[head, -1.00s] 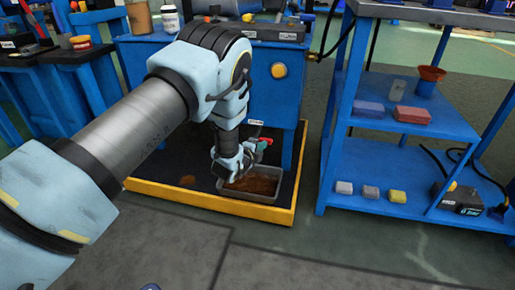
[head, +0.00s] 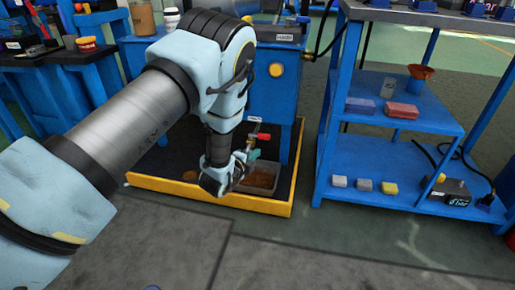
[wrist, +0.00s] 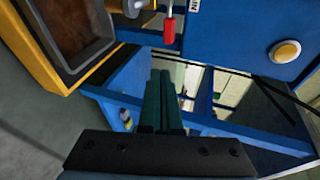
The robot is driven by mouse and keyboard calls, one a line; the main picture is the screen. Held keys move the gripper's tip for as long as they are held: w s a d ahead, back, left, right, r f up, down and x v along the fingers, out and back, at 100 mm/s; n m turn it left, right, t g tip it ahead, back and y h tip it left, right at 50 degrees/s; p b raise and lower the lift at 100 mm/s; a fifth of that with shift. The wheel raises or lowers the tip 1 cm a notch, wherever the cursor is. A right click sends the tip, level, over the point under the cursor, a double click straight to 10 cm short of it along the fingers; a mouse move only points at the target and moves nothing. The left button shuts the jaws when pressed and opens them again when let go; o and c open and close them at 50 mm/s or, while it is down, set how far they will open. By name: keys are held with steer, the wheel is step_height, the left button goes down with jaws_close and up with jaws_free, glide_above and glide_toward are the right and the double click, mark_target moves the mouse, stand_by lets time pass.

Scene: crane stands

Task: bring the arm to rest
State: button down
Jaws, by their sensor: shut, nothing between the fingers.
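My arm reaches in from the left in the head view and bends down in front of the blue cabinet (head: 272,100). My gripper (head: 250,157) hangs low beside the cabinet's front, over the yellow-edged tray (head: 262,205). In the wrist view my gripper (wrist: 165,100) shows two dark green fingers side by side, shut and empty. A grey pan (head: 262,178) with brown contents stands in the tray, partly hidden behind my gripper. A tap with a red handle (head: 262,137) is close behind the gripper; its red handle also shows in the wrist view (wrist: 168,30).
A blue shelf unit (head: 415,205) stands at the right with coloured blocks, an orange funnel (head: 420,75) and a black box (head: 446,192). A blue bench (head: 70,62) is at the left. The grey floor in front (head: 300,260) is clear.

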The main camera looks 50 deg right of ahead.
steer(key=shift+s+v, duration=0.15)
steer(key=shift+v, duration=0.55)
steer(key=shift+s+v, duration=0.15)
steer(key=shift+v, duration=0.5)
steer(key=shift+d, duration=0.1)
